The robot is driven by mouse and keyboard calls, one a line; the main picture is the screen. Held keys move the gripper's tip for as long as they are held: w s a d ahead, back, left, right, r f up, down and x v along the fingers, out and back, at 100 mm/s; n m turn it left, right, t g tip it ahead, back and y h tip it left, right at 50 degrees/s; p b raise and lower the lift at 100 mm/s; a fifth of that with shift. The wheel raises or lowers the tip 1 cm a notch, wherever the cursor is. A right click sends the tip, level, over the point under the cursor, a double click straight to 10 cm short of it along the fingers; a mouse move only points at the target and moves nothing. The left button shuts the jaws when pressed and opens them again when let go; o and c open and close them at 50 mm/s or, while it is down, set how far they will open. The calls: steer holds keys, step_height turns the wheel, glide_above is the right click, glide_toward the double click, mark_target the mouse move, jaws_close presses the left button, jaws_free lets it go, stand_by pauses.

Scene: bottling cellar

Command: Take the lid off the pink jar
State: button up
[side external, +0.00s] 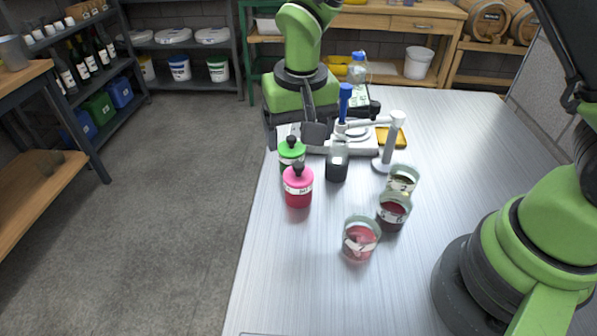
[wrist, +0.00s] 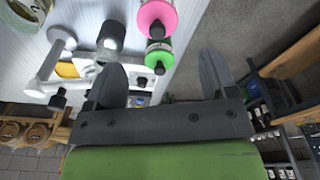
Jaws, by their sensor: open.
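The pink jar (side external: 298,197) stands upright near the left edge of the table, with a white label band and a lid with a dark knob (side external: 298,170) on top. In the wrist view the pink jar (wrist: 157,12) is at the top, its dark knob (wrist: 157,31) towards my gripper. The green jar (wrist: 159,50) shows between the fingers, and I cannot tell the gap.
A dark jar (side external: 337,169) stands right of the green jar. A white stand (side external: 391,145) and a blue-topped item (side external: 345,95) are behind it. Glass beakers (side external: 360,240), (side external: 393,212) and (side external: 403,181) stand to the right. The table front is clear.

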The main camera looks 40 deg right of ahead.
mark_target(299, 165)
steer(key=f, duration=0.7)
steer(key=shift+w+d+f, duration=0.3)
steer(key=shift+f, duration=0.05)
jaws_close()
